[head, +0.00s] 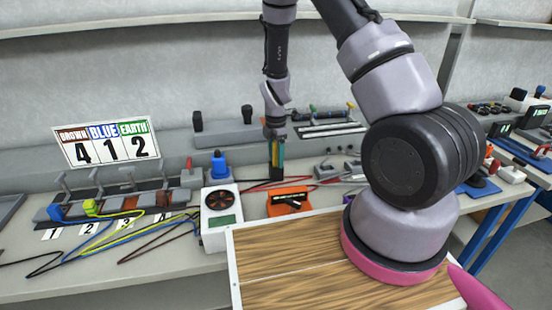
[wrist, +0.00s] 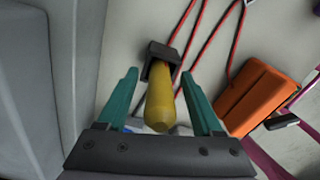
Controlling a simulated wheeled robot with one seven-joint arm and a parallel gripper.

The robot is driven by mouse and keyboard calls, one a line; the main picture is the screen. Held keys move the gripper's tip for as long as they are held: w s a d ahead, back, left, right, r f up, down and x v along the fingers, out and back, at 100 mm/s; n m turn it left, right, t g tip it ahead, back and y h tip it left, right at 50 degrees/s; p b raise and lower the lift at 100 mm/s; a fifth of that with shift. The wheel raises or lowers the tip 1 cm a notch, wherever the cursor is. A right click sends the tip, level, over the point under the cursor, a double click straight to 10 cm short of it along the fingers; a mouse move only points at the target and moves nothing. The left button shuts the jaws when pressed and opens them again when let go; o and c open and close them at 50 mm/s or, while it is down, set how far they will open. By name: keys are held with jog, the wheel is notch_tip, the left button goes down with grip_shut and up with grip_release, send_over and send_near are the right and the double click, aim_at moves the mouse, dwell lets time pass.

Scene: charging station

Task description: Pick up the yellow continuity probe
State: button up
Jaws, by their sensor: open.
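The yellow continuity probe (wrist: 160,103) stands in a small dark holder (wrist: 158,52), its rounded end toward the wrist camera. My gripper (wrist: 160,76) is open, with one teal finger on each side of the probe. Small gaps show between the fingers and the probe, so neither appears to touch it. In the head view my gripper (head: 277,158) points down over the back of the bench, and the probe is mostly hidden by the fingers there.
An orange meter (head: 289,200) sits right of the probe, with red leads on the bench. A white unit with a dial (head: 221,222) and a row of clamps with cables stand to the left. A sign (head: 106,142) reads brown 4, blue 1, earth 2. Wood-topped surface (head: 290,262) in front is clear.

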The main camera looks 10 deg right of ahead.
grip_shut()
notch_tip(320, 180, up, 10)
jog(key=shift+r, duration=0.1)
dwell(0.5)
